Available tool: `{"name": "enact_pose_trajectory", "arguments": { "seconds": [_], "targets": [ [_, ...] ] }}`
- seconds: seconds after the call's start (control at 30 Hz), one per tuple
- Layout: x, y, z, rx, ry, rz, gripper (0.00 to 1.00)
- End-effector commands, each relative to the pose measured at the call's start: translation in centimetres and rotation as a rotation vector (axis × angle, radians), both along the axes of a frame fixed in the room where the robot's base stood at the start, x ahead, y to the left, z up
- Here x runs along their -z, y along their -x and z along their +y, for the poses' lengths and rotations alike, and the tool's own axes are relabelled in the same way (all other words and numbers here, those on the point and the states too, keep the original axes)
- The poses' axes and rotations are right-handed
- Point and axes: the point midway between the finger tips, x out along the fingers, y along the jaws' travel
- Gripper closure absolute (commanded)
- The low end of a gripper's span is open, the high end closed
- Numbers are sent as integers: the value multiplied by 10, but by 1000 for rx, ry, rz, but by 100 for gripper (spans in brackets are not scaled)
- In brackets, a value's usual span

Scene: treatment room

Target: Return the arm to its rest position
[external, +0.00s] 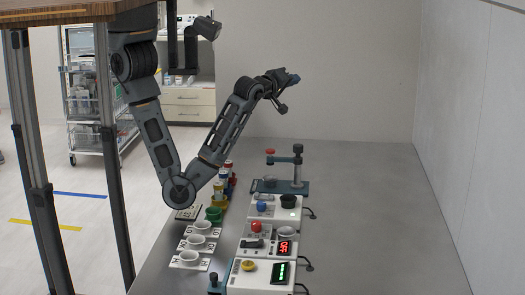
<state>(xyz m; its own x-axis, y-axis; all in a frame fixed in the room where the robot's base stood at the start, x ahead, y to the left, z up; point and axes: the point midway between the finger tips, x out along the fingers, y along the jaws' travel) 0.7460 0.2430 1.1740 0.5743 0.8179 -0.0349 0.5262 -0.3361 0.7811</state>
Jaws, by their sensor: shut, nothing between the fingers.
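My arm reaches down from under the wooden-edged frame at upper left, bends low over the counter, and rises again to the right. My gripper (287,88) is at its far end, raised well above the counter and clear of the devices below. It is small in the external view; it is shut and I see nothing held in it. The lower bend of the arm is close above the small cups and hides part of the counter behind it.
On the grey counter (385,220) stand a post stand (297,170), a box with a red display (284,248), a box with a yellow knob (249,265), and several white cups (196,242). Coloured bottles (228,178) stand near the arm. The counter's right side is clear.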

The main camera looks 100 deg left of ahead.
Motion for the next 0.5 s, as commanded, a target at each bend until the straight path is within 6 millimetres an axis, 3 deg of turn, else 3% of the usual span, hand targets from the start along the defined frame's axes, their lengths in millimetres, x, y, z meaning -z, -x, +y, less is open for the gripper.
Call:
{"name": "enact_pose_trajectory", "arguments": {
  "seconds": [0.27,0.5],
  "targets": [
    [21,0,-28,230,-409,221,100],
    [72,19,-65,446,-670,394,100]
  ]
}}
